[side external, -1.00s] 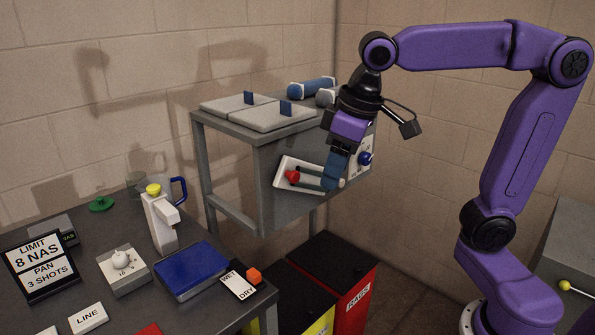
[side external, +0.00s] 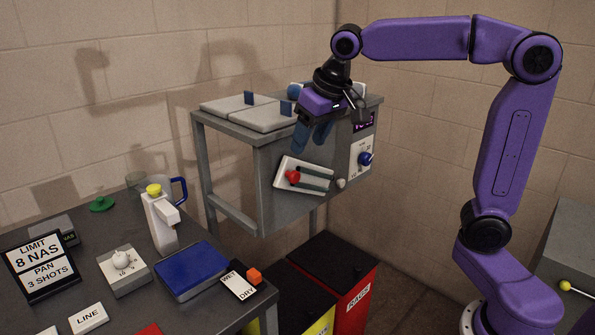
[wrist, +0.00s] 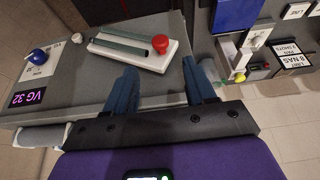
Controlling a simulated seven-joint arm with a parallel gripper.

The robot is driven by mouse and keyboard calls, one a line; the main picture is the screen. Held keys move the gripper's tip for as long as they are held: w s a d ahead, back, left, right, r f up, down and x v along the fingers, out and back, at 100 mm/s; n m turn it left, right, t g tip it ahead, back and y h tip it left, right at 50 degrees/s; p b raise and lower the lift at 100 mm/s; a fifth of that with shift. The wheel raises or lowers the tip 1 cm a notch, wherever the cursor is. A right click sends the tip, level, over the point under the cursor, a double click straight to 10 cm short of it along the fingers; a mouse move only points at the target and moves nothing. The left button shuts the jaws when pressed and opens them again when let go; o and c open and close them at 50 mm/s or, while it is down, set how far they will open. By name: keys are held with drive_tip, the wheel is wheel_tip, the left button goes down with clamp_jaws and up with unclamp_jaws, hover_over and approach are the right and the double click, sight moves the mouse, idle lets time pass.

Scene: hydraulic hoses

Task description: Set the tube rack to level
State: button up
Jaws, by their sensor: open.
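A white plate with two dark green tubes, which looks like the tube rack (side external: 284,186), sits on the front of the grey cabinet. In the side view it slants down to the right. A red round knob (side external: 293,177) is at its left end. The rack also shows in the wrist view (wrist: 140,61), with the red knob (wrist: 160,44) at its right end. My gripper (side external: 309,147) is open and empty, its fingers pointing down just above the rack, apart from it as far as I can tell. In the wrist view my fingertips (wrist: 160,70) stand apart near the rack.
A small pale knob (side external: 341,184) is right of the rack. A blue knob (side external: 366,159) on a white dial plate and a "VG 32" display (wrist: 30,95) are further right. Flat covers (side external: 262,115) lie on the cabinet (side external: 272,205). A cluttered bench (side external: 210,318) stands left.

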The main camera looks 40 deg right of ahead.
sight(296, 174)
drive_tip(key=x, duration=0.9)
drive_tip(key=shift+f, duration=0.35)
clamp_jaws()
